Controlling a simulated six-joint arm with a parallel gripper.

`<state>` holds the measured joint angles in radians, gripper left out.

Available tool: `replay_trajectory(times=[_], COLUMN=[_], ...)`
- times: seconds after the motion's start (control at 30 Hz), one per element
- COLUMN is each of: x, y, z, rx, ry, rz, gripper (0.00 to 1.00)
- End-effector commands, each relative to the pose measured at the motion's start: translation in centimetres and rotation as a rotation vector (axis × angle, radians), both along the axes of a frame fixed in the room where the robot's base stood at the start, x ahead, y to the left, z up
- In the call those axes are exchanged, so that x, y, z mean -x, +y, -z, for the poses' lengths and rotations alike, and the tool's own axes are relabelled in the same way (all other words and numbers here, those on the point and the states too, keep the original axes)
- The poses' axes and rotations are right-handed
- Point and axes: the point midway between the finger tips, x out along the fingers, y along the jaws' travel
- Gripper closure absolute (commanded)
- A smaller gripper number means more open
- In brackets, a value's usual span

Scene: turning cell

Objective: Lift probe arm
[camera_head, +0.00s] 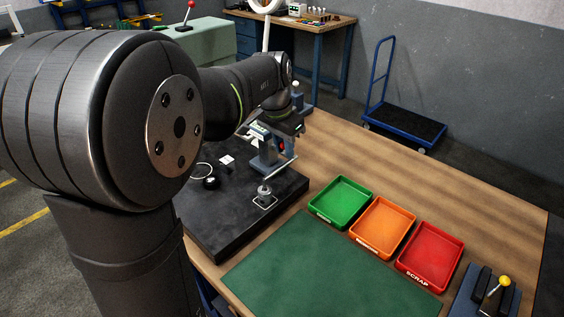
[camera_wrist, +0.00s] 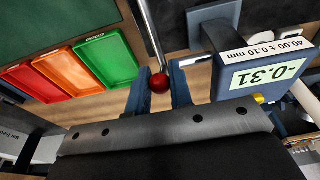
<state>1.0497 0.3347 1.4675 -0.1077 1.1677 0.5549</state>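The measuring stand (camera_head: 268,158) is on the dark plate, with a silver rod (camera_head: 281,168) across it. In the wrist view its display (camera_wrist: 262,77) reads -0.31, under a label reading 40.00 ± 0.10 mm. The probe arm shows there as a thin metal lever (camera_wrist: 149,35) ending in a red ball knob (camera_wrist: 160,83). In the head view, my gripper (camera_head: 284,135) is partly hidden at the stand.
A small metal part (camera_head: 265,191) in a white outline and a black knob (camera_head: 211,183) are on the dark plate (camera_head: 228,225). Green (camera_head: 342,180), orange (camera_head: 413,222) and red (camera_head: 457,248) trays look empty. The green mat (camera_head: 320,270) is clear. A yellow-knobbed lever (camera_head: 503,281) stands front right.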

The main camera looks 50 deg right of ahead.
Motion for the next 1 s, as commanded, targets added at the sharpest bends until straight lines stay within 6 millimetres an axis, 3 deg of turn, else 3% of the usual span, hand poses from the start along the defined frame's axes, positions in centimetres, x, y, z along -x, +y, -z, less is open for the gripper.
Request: replay_trajectory(times=[1.0], x=[0.0], y=[-1.8], z=[-0.8], rx=[0.002], ry=[-0.001], rz=[0.001], gripper=[0.86])
